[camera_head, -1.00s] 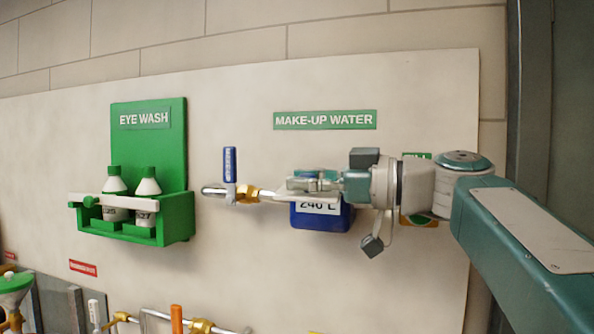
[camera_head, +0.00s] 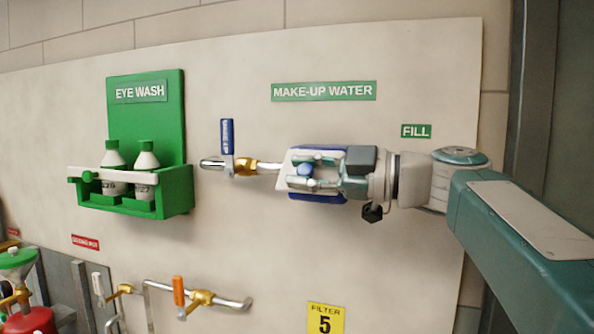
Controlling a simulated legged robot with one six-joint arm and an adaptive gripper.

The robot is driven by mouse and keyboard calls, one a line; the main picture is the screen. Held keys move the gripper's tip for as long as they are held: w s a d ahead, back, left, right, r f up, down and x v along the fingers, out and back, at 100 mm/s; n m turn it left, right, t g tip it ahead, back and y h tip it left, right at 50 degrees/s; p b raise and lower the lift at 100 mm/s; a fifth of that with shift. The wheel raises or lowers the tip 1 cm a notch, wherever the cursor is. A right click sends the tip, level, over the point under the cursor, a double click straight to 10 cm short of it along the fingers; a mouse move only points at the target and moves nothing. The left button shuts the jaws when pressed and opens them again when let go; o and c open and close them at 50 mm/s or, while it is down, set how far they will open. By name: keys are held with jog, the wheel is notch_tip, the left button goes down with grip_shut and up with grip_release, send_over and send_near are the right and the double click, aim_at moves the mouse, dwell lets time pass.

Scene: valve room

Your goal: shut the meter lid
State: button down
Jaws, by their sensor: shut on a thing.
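The make-up water meter is a blue box (camera_head: 316,197) on the white wall panel, under its green sign. Its pale lid (camera_head: 286,178) hangs over the front, and the meter's number label is hidden. My gripper (camera_head: 303,171) reaches in from the right, in front of the lid. Its fingers are shut on a small blue knob (camera_head: 305,169) on the lid. The fingers and wrist hide much of the lid and meter, so I cannot tell whether the lid is fully flush.
A brass-fitted pipe with a blue-handled valve (camera_head: 227,138) is just left of the meter. A green eye wash shelf (camera_head: 175,200) with two bottles (camera_head: 145,177) is farther left. An orange-handled valve (camera_head: 178,291) and a yellow filter sign (camera_head: 326,319) are below.

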dwell(0.3)
jog(key=shift+c, duration=2.4)
grip_release()
jog(key=shift+s+d, duration=0.1)
jog(key=shift+d, duration=0.25)
jog(key=shift+a, duration=0.15)
jog(key=v, duration=1.2)
